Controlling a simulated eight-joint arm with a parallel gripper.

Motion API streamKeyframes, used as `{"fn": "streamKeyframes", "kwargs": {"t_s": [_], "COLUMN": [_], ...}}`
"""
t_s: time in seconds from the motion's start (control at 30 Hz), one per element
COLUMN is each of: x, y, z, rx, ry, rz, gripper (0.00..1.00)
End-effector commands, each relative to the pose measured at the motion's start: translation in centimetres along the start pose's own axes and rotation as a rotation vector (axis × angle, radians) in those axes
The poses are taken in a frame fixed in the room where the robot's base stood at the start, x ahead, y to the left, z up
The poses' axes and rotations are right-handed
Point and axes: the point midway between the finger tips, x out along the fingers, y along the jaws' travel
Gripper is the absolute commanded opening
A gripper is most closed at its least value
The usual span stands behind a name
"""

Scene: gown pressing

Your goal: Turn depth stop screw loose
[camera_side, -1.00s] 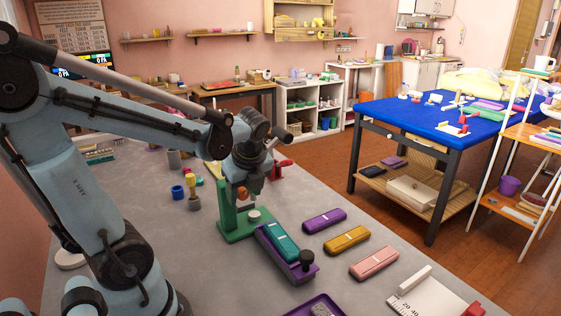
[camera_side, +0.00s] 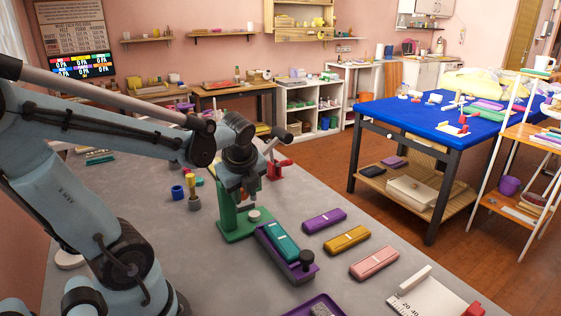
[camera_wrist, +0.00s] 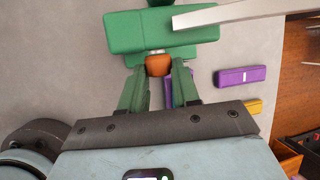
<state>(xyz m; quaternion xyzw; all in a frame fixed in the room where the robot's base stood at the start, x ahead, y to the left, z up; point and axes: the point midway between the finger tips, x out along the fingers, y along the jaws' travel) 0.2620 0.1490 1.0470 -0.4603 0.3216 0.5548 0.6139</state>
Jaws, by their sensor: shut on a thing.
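The green press stand (camera_side: 229,222) is upright on the grey bench, and its green top block shows in the wrist view (camera_wrist: 130,33). The depth stop screw appears to be the orange-brown knob (camera_wrist: 158,65) beside that block. My gripper (camera_wrist: 160,75) has its two green fingers on either side of the knob and is shut on it. In the side view my gripper (camera_side: 243,194) is at the top of the press, and the knob is small and partly hidden there. The screw's thread is hidden.
A purple holder (camera_side: 275,256) with a teal block (camera_side: 283,241) is in front of the press. Purple (camera_side: 324,220), yellow (camera_side: 347,239) and pink (camera_side: 374,262) blocks lie to the right. A red clamp (camera_side: 278,167) stands behind. A pale bar crosses the wrist view's upper right.

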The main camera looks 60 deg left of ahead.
Motion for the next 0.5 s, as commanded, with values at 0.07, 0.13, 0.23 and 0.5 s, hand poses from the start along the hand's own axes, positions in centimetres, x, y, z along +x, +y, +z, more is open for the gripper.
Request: {"fn": "streamKeyframes", "kwargs": {"t_s": [0.07, 0.13, 0.23, 0.5], "x": [-0.01, 0.01, 0.04, 0.14], "y": [0.32, 0.42, 0.58, 0.88], "z": [0.02, 0.02, 0.03, 0.01], "rx": [-0.027, -0.048, -0.080, -0.154], "ry": [0.003, 0.004, 0.007, 0.015], "rz": [-0.051, -0.103, -0.178, -0.355], "gripper": [0.00, 0.00, 0.00, 0.00]}}
